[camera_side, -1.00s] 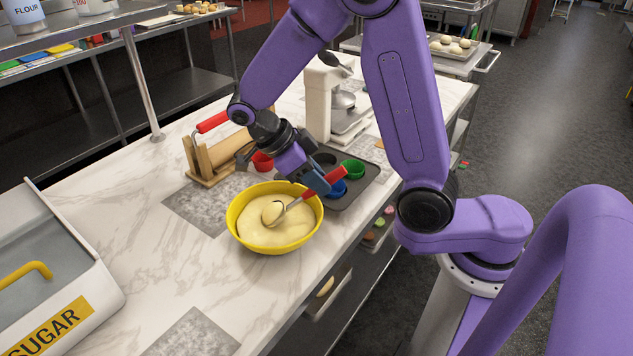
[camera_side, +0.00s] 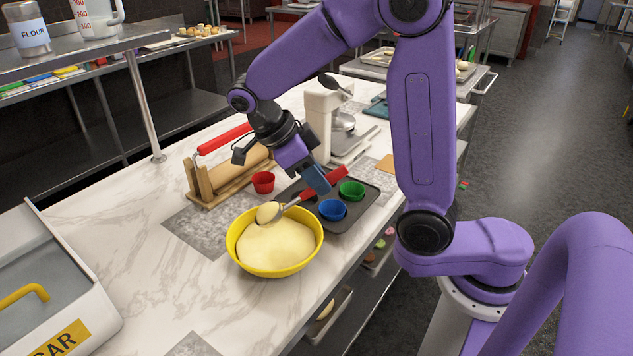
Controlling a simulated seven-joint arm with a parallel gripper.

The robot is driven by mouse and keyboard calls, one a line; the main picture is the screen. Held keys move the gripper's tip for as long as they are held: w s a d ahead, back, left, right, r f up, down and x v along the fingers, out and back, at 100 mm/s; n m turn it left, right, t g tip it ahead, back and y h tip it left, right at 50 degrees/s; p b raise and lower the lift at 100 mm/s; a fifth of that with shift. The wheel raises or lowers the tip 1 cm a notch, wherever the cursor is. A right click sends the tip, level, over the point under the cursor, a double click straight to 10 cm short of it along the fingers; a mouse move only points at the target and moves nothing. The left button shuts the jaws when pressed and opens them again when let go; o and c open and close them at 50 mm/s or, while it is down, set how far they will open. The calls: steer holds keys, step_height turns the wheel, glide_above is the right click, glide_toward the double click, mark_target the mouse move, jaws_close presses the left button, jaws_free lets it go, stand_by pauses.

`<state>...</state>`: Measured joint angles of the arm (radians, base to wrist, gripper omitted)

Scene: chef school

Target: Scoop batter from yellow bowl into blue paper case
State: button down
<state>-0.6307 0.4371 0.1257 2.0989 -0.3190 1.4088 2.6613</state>
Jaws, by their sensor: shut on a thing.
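The yellow bowl (camera_side: 240,260) stands on the marble counter with pale batter (camera_side: 275,247) in it. My gripper (camera_side: 317,182) is shut on the red handle of a ladle (camera_side: 333,179). The ladle's bowl (camera_side: 269,213) holds a rounded heap of batter and is over the far rim area of the yellow bowl. The blue paper case (camera_side: 333,210) sits in the dark muffin tray (camera_side: 345,227), right of the yellow bowl. My gripper is above the tray, just beyond the blue case. The inside of the blue case looks free of batter.
A green case (camera_side: 352,190) sits in the tray, and a red case (camera_side: 263,182) stands left of it. A rolling pin on a wooden stand (camera_side: 207,192) is behind. A kitchen scale or mixer (camera_side: 318,120) stands farther back. A sugar bin (camera_side: 60,290) is front left.

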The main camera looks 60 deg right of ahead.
steer(key=shift+r+t+y, duration=0.65)
steer(key=shift+r, duration=0.65)
steer(key=shift+r+t+y, duration=0.65)
steer(key=shift+r, duration=0.65)
steer(key=s+d+f+m+g+y, duration=0.3)
steer(key=d+m+y, duration=0.1)
steer(key=d+y, duration=0.1)
steer(key=s+d+f+m+g+y, duration=0.2)
steer(key=d+f+m+g+y, duration=0.1)
steer(key=d, duration=0.5)
steer(key=shift+s+d+f+m+g+y, duration=0.15)
steer(key=shift+s+f+m+g+y, duration=0.35)
steer(key=shift+m+y, duration=0.8)
steer(key=shift+w+r, duration=0.1)
steer(key=shift+r, duration=0.1)
step_height(320, 180, up, 4)
steer(key=t+h, duration=0.7)
steer(key=shift+t, duration=0.4)
